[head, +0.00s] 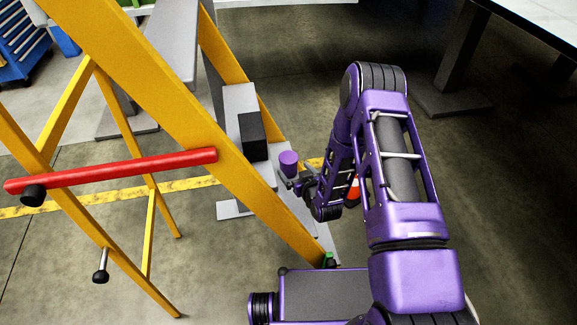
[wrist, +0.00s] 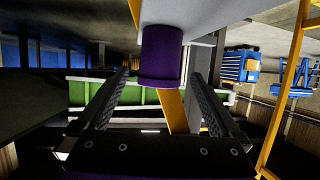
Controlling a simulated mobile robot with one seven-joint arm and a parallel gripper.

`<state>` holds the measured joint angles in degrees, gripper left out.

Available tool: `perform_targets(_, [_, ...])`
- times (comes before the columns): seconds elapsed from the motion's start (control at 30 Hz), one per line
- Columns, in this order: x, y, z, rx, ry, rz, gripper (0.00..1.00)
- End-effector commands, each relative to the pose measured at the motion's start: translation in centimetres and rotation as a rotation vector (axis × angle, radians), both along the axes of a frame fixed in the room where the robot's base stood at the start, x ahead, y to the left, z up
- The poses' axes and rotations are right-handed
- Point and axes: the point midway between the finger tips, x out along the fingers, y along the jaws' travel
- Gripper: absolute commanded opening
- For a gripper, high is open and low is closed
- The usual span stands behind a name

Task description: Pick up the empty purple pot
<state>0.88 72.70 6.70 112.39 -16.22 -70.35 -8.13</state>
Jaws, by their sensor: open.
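The purple pot (head: 288,160) stands on a grey step beside the yellow frame in the head view. It also shows in the wrist view (wrist: 161,55), near the top middle, between the lines of the two fingers. Its inside is not visible. My gripper (head: 299,182) is just beside the pot, at its lower right in the head view. In the wrist view my gripper (wrist: 161,80) is open, with one finger on each side of the pot and gaps between. I cannot tell how far the fingertips reach around it.
A black box (head: 253,137) sits on the grey steps behind the pot. A yellow frame beam (head: 170,110) runs diagonally left of the pot, with a red bar (head: 115,171) across it. A small green object (head: 329,260) is at the frame's foot.

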Motion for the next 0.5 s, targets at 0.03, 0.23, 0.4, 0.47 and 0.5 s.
perform_targets(0.03, [0.5,0.2,-0.3,0.0,-0.001,0.0,1.0])
perform_targets(0.23, [1.5,0.6,-0.8,0.0,0.0,-0.001,1.0])
perform_targets(0.4, [3.7,1.5,-2.0,0.0,-0.001,-0.001,1.0])
perform_targets(0.47, [4.4,1.7,-2.3,0.0,0.0,-0.001,1.0])
perform_targets(0.5, [4.8,1.9,-2.4,0.0,0.0,-0.001,1.0])
